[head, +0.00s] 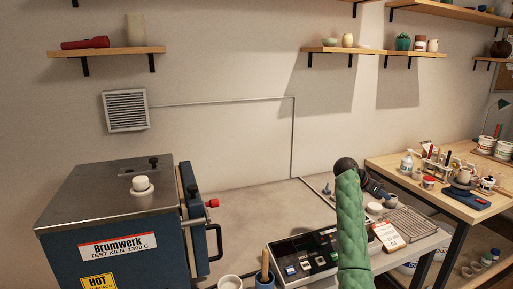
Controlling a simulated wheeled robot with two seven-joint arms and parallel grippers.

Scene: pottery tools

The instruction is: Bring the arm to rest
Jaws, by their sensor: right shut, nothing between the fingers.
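My right arm, in a green quilted sleeve, rises from the bottom of the head view. Its dark right gripper (379,190) is at the upper end, pointing right and away, above the bench. The fingers are small and partly hidden behind the sleeve; the gripper is shut and holds nothing. My left gripper is not in view.
A blue test kiln (110,225) with a steel top stands at left. A tray of small tiles (305,258), a wire rack (411,223) and cups are near my right arm. A wooden table (440,190) with pots and bottles is at right. Bare bench (250,205) lies between.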

